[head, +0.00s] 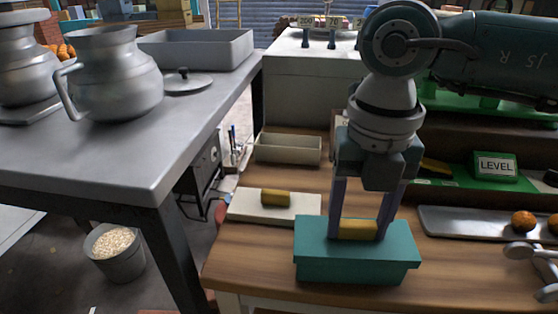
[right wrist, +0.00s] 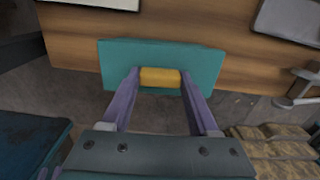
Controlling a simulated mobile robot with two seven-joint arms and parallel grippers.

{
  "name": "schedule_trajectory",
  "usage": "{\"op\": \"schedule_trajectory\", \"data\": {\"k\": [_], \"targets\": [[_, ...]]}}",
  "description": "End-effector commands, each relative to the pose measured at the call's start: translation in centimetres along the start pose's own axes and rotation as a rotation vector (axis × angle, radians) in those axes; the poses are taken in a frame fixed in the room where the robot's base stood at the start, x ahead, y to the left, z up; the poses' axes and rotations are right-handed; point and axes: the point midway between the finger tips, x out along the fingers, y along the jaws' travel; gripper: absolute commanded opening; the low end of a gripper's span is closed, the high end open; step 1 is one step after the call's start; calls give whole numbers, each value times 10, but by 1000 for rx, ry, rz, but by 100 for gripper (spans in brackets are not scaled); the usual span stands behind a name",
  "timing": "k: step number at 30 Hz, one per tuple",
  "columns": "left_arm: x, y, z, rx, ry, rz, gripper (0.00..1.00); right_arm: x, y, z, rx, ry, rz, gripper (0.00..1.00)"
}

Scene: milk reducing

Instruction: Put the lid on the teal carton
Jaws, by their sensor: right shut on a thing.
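The teal lid (head: 312,232) is a flat slab with a yellow block handle (head: 358,230). My right gripper (head: 358,228) comes down from above and is shut on this handle, one finger at each end. The teal carton (head: 345,272) is directly under the lid, near the front edge of the wooden table. I cannot tell whether the lid rests on the carton or hangs just above it. In the right wrist view the lid (right wrist: 200,62) spreads around the handle (right wrist: 160,77) and hides the inside of the carton. My left gripper is not in view.
A pale lid (head: 240,207) with a yellow handle lies left of the carton. An open beige box (head: 290,150) stands behind it. A metal tray (head: 460,222) lies to the right, with a shiny metal object (head: 530,255) in front. A green LEVEL block (head: 495,167) stands behind.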

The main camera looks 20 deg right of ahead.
Motion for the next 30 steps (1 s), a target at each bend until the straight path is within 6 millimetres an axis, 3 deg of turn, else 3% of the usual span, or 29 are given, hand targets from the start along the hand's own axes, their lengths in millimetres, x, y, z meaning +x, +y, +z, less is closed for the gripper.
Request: {"op": "schedule_trajectory", "data": {"k": [30], "targets": [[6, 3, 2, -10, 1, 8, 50, 8, 0, 0, 0, 0, 0, 10]]}}
